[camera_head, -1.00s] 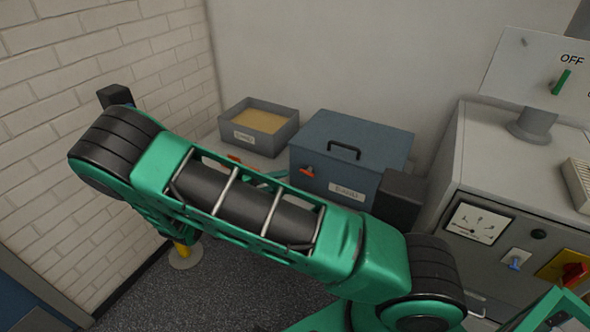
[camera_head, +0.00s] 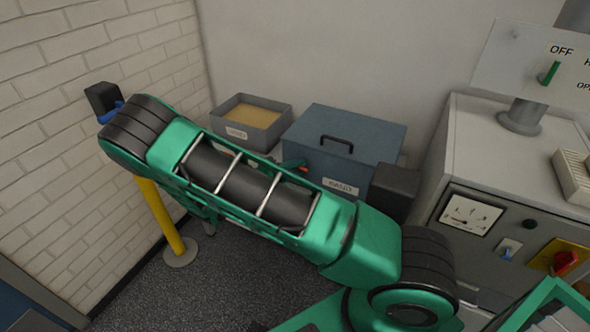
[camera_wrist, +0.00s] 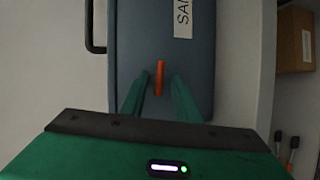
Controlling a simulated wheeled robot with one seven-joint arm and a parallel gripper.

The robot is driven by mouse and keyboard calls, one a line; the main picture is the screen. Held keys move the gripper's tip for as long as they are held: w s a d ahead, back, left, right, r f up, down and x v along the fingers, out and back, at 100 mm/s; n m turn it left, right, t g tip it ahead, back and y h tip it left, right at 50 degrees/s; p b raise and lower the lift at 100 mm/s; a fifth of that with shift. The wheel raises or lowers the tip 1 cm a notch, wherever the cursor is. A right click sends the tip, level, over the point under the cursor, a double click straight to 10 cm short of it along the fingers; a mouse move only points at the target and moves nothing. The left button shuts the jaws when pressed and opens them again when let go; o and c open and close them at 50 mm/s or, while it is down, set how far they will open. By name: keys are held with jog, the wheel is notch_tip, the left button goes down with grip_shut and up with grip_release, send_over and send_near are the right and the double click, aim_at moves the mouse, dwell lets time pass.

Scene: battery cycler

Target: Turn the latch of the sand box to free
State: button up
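The sand box (camera_head: 345,143) is a blue-grey lidded box with a black handle on top, against the back wall. Its front carries a white label (camera_wrist: 183,18), partly cut off in the wrist view. The latch (camera_wrist: 159,77) is a small orange-red bar on the box front, lying parallel to the label's long side. In the head view the latch (camera_head: 296,167) shows just above my arm. My gripper (camera_wrist: 161,76) is open, with one green finger on each side of the latch. Gaps show between latch and fingers; depth is hard to judge. The head view hides the gripper behind my arm.
An open grey tray of sand (camera_head: 277,137) stands left of the box. A dark block (camera_head: 393,193) is close on its right, beside a grey cabinet (camera_head: 517,165) with switches. A yellow post (camera_head: 160,222) stands by the brick wall. The wrist view shows a cardboard box (camera_wrist: 296,40).

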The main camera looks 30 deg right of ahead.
grip_shut()
jog(key=shift+a+f, duration=0.1)
jog(key=shift+f+n+h, duration=0.15)
jog(key=shift+n+h, duration=0.15)
jog(key=shift+n, duration=0.4)
grip_release()
jog(key=shift+a, duration=0.1)
